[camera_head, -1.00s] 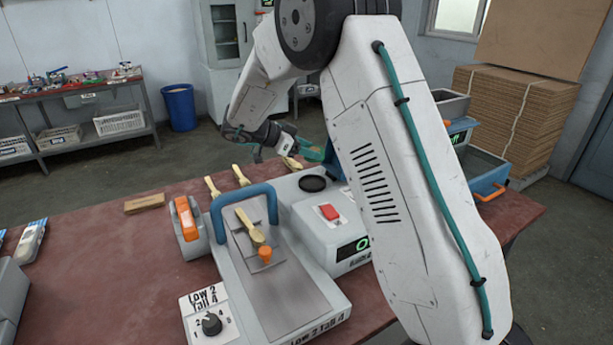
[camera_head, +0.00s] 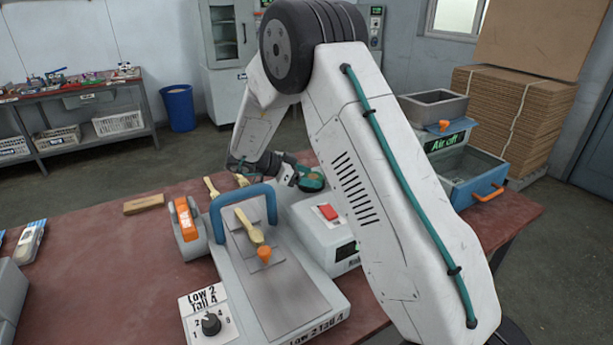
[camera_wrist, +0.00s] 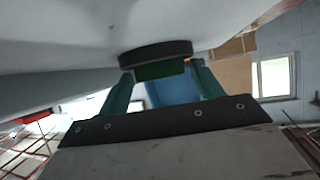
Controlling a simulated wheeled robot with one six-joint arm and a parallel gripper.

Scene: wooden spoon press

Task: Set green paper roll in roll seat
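The green paper roll (camera_head: 313,181) is at the fingertips of my gripper (camera_head: 300,176), low over the grey machine. In the wrist view, which looks upside down, the roll (camera_wrist: 160,71) shows as a green block between two teal fingers, which look shut on its sides. The black round roll seat (camera_wrist: 155,54) lies right against the roll there, on the grey machine body. Whether the roll rests fully on the seat cannot be told. In the head view the roll and gripper cover most of the seat.
The spoon press (camera_head: 285,290) with its blue handle (camera_head: 243,192) stands left of the seat. A red button (camera_head: 328,212) sits close in front. Wooden spoons (camera_head: 210,186) lie behind the press. A blue tray unit (camera_head: 480,188) stands at the right. The left table is mostly clear.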

